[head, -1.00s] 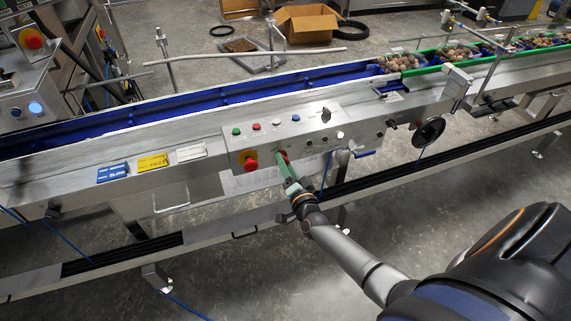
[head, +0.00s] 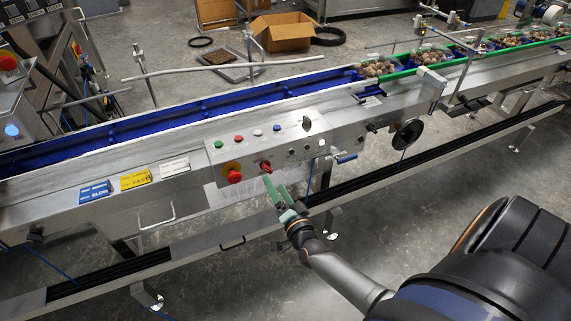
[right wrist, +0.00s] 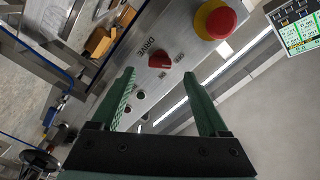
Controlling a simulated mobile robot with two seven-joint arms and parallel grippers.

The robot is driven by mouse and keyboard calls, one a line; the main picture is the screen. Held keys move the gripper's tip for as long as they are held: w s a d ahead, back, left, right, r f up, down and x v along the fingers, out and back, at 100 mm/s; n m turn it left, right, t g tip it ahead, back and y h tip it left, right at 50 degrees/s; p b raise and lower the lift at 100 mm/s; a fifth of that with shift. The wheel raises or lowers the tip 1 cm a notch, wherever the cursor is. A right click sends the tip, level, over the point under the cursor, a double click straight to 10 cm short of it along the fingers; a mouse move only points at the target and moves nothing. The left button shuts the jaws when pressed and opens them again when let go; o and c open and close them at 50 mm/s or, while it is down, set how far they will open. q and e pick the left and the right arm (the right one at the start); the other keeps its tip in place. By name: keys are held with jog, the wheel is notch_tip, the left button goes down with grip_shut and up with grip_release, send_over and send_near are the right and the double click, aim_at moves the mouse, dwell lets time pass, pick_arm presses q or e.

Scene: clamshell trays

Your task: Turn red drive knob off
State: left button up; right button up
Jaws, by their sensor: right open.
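The red drive knob (head: 266,167) sits on the front of the metal control panel, just right of the red emergency button (head: 235,177) on its yellow ring. In the right wrist view the knob (right wrist: 160,59) shows beside the word DRIVE, beyond and roughly between the fingertips. My right gripper (head: 276,185) is open and empty in front of and just below the knob, apart from it. Its two green fingers (right wrist: 164,90) stand wide apart in the right wrist view. My left gripper is not in view.
The panel top carries several small coloured buttons and a black switch (head: 307,123). Blue, yellow and white labels lie to the left. A black handwheel (head: 408,134) is at the right. The conveyor's blue belt (head: 200,113) runs behind, with clamshell trays at the far right.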

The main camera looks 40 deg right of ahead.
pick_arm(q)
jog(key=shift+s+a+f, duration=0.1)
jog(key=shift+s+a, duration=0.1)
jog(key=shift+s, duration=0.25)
pick_arm(e)
jog(key=v, duration=0.7)
pick_arm(q)
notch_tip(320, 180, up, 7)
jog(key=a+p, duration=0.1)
jog(key=p, duration=0.7)
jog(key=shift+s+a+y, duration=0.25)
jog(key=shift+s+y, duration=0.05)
pick_arm(e)
jog(key=s+a+n+g+y, duration=0.6)
jog(key=s+a+n+g, duration=0.2)
jog(key=s+a+n, duration=0.6)
jog(key=shift+s+n+y, duration=0.3)
jog(key=shift+n+y, duration=0.1)
jog(key=shift+n, duration=0.5)
